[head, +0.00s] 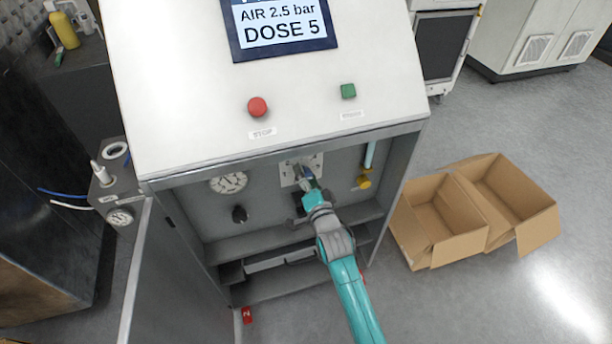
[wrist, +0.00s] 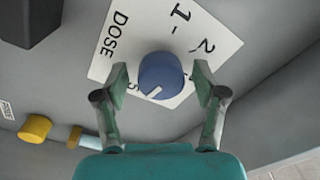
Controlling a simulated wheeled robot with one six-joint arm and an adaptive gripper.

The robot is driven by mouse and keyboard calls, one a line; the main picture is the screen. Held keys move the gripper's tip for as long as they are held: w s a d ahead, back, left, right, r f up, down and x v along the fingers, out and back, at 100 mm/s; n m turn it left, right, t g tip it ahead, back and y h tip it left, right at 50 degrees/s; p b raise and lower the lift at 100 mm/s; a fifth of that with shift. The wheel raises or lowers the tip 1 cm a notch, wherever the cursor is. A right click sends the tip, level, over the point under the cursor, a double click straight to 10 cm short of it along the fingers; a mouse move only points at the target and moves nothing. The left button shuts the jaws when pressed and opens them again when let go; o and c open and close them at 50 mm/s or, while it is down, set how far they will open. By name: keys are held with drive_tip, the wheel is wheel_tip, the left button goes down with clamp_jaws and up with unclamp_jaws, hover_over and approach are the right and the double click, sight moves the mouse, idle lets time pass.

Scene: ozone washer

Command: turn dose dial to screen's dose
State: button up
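The screen (head: 285,30) on the panel top reads AIR 2.5 bar and DOSE 5. The blue dose dial (wrist: 164,72) sits on a white plate (wrist: 112,58) marked DOSE; 1, 2 and part of a 5 show. The dial's white pointer line faces lower left in the wrist view, near the 5; the exact alignment is unclear. My gripper (wrist: 161,88) is open, one finger on each side of the dial with gaps visible. The left finger partly covers the 5. In the head view my gripper (head: 306,174) reaches the plate (head: 290,172) and hides most of the dial.
Inside the cabinet, a gauge (head: 229,183) and black knob (head: 239,214) are left of the plate, a yellow valve knob (head: 364,182) right. A red stop button (head: 258,107) and green button (head: 348,91) sit above. The open door (head: 165,285) stands left; cardboard boxes (head: 440,215) right.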

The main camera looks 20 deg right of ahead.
drive_tip(key=s, duration=1.2)
drive_tip(key=shift+f, duration=0.25)
drive_tip(key=s+f+n+g, duration=0.1)
drive_tip(key=s+f+n, duration=0.15)
drive_tip(key=s, duration=0.85)
drive_tip(key=s+f+n+g, duration=0.1)
drive_tip(key=s+f+n, duration=0.15)
drive_tip(key=s, duration=0.85)
drive_tip(key=s+r+n+g, duration=0.1)
drive_tip(key=s+r+n, duration=0.2)
drive_tip(key=s, duration=0.6)
drive_tip(key=s+r+n, duration=0.3)
drive_tip(key=s+r, duration=0.1)
drive_tip(key=s, duration=0.6)
drive_tip(key=shift+s+r+g, duration=0.2)
drive_tip(key=shift+r+g, duration=0.1)
drive_tip(key=shift+g, duration=0.1)
drive_tip(key=shift+a, duration=0.1)
